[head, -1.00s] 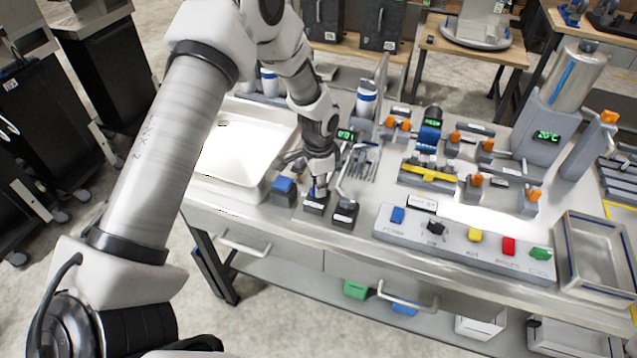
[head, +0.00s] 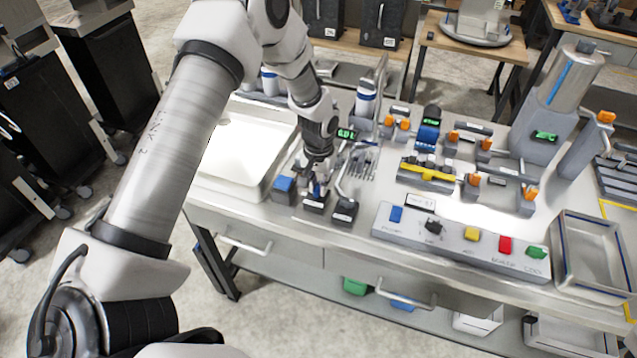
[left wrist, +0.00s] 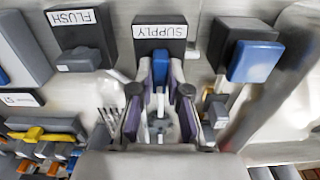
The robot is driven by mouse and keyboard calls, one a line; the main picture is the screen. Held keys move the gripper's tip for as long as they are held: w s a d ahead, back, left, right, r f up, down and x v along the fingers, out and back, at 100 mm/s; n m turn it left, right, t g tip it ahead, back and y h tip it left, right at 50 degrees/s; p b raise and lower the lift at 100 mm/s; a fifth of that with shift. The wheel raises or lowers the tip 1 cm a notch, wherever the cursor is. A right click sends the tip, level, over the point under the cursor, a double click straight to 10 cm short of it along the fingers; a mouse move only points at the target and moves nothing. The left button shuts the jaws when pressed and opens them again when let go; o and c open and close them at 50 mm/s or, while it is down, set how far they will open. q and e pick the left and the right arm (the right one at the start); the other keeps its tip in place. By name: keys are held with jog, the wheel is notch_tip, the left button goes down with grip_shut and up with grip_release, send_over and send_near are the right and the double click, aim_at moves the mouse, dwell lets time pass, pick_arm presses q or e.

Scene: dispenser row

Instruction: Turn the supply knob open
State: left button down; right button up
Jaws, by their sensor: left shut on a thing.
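The supply knob (left wrist: 160,68) is a blue handle on a dark block whose label (left wrist: 160,31) reads SUPPLY, upside down in the left wrist view. My left gripper (left wrist: 160,85) is shut on this knob, with a finger on each side of it. In the head view the left gripper (head: 317,188) points down over the supply block (head: 314,207) at the front of the bench. The fingers hide much of the knob there, so its exact angle is hard to tell. My right gripper is not in view.
A similar block labelled FLUSH (left wrist: 80,45) stands beside it. A block with a blue knob (left wrist: 255,62) stands on its other side. A white sink (head: 235,155) lies left of the gripper. A button panel (head: 462,240) and a small green display (head: 346,134) are to the right.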

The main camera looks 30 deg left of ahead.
pick_arm(q)
jog(key=shift+s+f+n, duration=0.15)
jog(key=shift+n, duration=0.25)
jog(key=c, duration=1.1)
grip_release()
jog(key=shift+c, duration=0.2)
notch_tip(320, 180, up, 12)
jog(key=shift+w, duration=0.2)
